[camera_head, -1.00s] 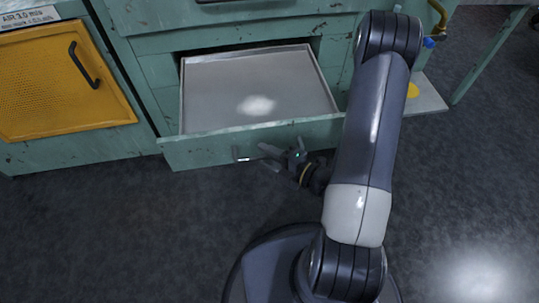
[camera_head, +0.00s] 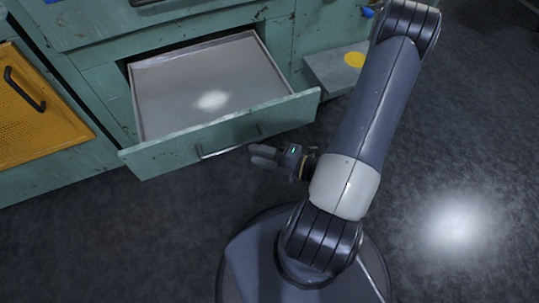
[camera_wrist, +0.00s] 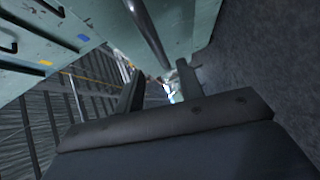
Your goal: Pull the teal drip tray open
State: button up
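The teal drip tray (camera_head: 165,157) stands pulled out of the teal cabinet, its grey inside bare apart from a bright patch of light. Its bar handle (camera_head: 212,154) runs along the front face; part of the right end is hard to make out near my gripper. My gripper (camera_head: 254,155) is close in front of the tray front, by the handle's right part. In the wrist view the two fingers (camera_wrist: 160,88) stand apart, with the handle bar (camera_wrist: 148,33) beyond them, running towards the gap. I see nothing held; whether a finger touches the bar I cannot tell.
A yellow perforated door (camera_head: 35,115) with a black handle is at the left of the cabinet. A grey shelf (camera_head: 325,68) with a yellow disc juts out right of the tray.

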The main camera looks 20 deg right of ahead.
aim_at(235, 149)
jog(key=shift+v, duration=1.2)
jog(key=shift+w+a, duration=0.1)
jog(key=shift+a, duration=0.05)
jog(key=shift+b+x, duration=0.9)
jog(key=shift+x, duration=4.1)
jog(key=shift+r, duration=0.1)
